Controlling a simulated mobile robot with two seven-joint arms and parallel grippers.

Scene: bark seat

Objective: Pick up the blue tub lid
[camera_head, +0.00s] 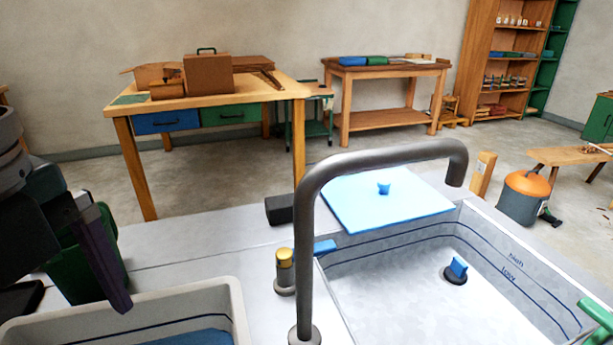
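The blue tub lid (402,207) is a flat, light-blue square panel with a small darker blue knob (384,188) on top. It lies behind the grey tub (345,285), by its back rim, partly crossed by the grey tap pipe in the picture. My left gripper (105,265) is at the left edge, dark with a long purplish finger pointing down, well to the left of the lid and apart from it. Its other finger is not clear, so its opening cannot be told. My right gripper is not in view.
A tall curved grey tap (305,240) stands between my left gripper and the lid. A white basin (236,305) is at the lower left, beside a dark green bin (85,265). A black block (279,209) sits left of the lid. A blue-topped plug (457,270) is in the tub.

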